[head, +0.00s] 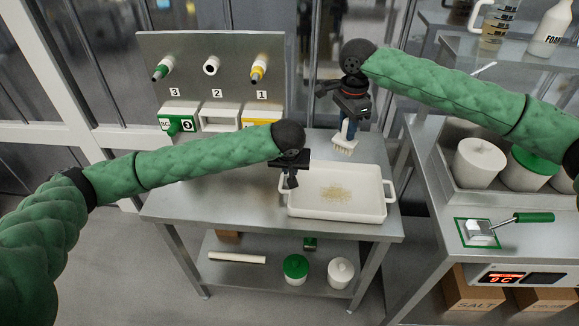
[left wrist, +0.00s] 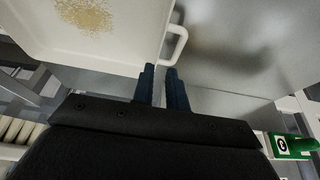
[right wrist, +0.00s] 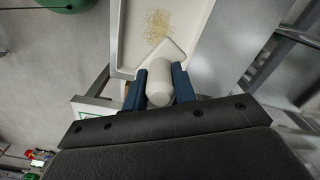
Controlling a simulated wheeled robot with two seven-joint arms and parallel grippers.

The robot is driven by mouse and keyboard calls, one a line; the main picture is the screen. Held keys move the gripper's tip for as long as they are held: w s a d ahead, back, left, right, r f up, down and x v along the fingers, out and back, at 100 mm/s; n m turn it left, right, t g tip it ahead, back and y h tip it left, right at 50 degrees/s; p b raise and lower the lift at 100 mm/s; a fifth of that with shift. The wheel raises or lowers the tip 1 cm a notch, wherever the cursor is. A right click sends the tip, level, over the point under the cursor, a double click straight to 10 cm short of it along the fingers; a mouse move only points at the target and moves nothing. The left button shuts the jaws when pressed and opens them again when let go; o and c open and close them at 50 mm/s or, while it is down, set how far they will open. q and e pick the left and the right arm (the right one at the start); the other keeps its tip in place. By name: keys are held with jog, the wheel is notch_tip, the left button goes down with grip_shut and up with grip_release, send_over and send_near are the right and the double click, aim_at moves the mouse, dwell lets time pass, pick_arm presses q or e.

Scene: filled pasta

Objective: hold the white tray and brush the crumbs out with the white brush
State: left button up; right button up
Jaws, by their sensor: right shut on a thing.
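The white tray (head: 340,215) stands on the steel table, with a patch of tan crumbs (head: 335,193) in its middle. My left gripper (head: 290,182) is at the tray's left handle; in the left wrist view the fingers (left wrist: 160,70) are close together with a narrow gap, right by the white handle (left wrist: 180,45). Whether they clasp it cannot be told. My right gripper (head: 349,122) is shut on the white brush (head: 345,140), which hangs bristles down above the tray's back edge, apart from the crumbs. The brush's handle (right wrist: 159,82) shows between the fingers in the right wrist view.
A panel (head: 213,65) with numbered holders stands behind the table. On the right, a counter (head: 430,160) carries white tubs (head: 480,160) and a green-handled scraper (head: 520,218). The table left of the tray is clear. The lower shelf holds two lidded jars (head: 296,268).

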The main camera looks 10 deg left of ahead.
pick_arm(q)
jog(key=x, duration=1.1)
grip_shut()
dwell(0.9)
pick_arm(e)
jog(key=shift+f, duration=0.1)
